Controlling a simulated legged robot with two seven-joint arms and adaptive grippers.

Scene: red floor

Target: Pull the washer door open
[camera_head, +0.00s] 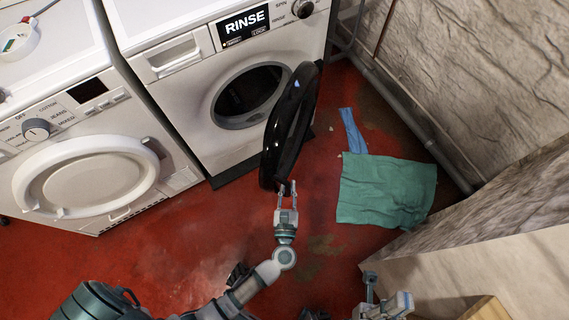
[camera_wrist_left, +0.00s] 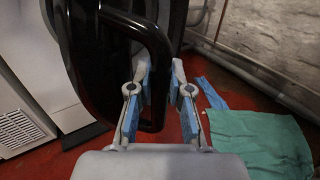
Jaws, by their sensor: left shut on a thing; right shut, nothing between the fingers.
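The right-hand white washer (camera_head: 185,105) has a dark round drum opening (camera_head: 248,92) in its front. Its glossy black washer door (camera_head: 279,140) stands open, swung out to the right of the opening. My left gripper (camera_head: 287,190) is at the door's lower outer edge. In the left wrist view the fingers of my left gripper (camera_wrist_left: 160,98) are shut on the black door handle (camera_wrist_left: 157,55), one on each side. The black door also fills the upper part of that view (camera_wrist_left: 90,75). My right gripper (camera_head: 385,300) is at the bottom right, shut and empty, away from the door.
A second white machine (camera_head: 170,180) with a closed round door stands at the left. A green cloth (camera_head: 385,190) and a blue cloth (camera_head: 352,130) lie on the red floor at right. A stone wall (camera_head: 470,70) and pale ledge (camera_head: 500,265) bound the right side.

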